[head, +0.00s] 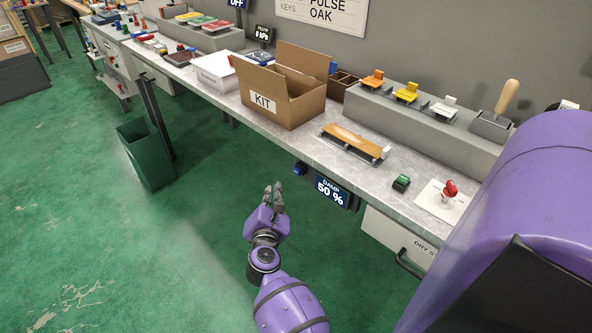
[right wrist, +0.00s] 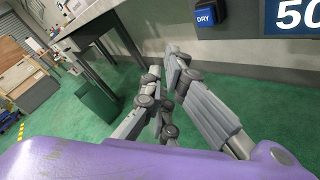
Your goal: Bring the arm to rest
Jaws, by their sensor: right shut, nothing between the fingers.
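My right gripper (head: 273,196) is purple and grey and hangs in the air in front of the workbench, below the level of its top. In the right wrist view its grey fingers (right wrist: 172,85) are closed together with nothing between them. The right arm comes up from the bottom of the head view. A large purple arm part of mine fills the right side of the head view. My left gripper does not show in either view.
The grey workbench (head: 262,124) carries an open KIT box (head: 290,102), a wooden piece on a rack (head: 350,139) and a red knob (head: 449,188). A damp display (head: 331,188) hangs under its edge. A green bin (head: 147,155) stands left. Green floor is clear in front.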

